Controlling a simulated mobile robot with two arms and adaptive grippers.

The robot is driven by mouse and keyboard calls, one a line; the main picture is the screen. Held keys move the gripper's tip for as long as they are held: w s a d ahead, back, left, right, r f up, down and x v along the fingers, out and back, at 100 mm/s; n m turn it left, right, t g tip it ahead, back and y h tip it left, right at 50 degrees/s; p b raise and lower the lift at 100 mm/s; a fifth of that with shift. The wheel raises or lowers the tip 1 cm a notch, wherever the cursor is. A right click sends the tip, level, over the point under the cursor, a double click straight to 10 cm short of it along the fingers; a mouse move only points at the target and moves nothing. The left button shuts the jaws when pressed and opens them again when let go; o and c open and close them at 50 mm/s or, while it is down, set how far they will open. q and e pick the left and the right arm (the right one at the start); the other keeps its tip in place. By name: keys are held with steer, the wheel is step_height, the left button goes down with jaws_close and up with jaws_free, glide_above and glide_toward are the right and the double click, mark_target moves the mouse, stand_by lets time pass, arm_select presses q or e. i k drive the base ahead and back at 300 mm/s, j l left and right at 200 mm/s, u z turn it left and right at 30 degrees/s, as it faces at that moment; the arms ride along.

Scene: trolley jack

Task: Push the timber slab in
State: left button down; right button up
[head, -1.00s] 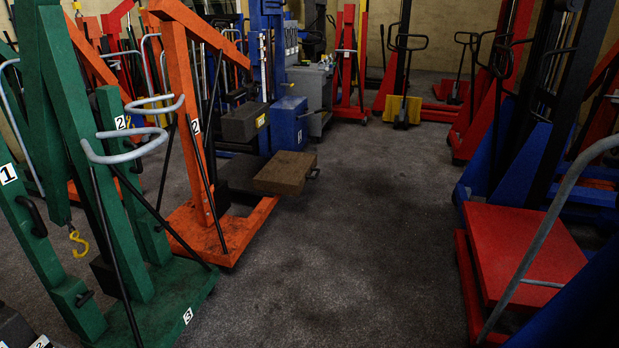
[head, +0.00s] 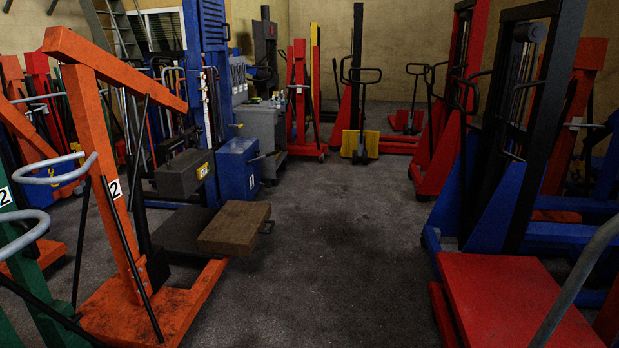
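The timber slab (head: 233,226) is a brown wooden block left of the middle of the head view. I cannot tell how the two are joined. Neither of my grippers is in view.
An orange number 2 crane (head: 112,190) stands left of the slab, its base leg close in front. Behind are a grey box (head: 184,173) and a blue cabinet (head: 238,168). A red platform trolley (head: 510,300) is at right. The middle aisle floor (head: 335,240) is clear.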

mark_target(237, 228)
steer(key=i, duration=2)
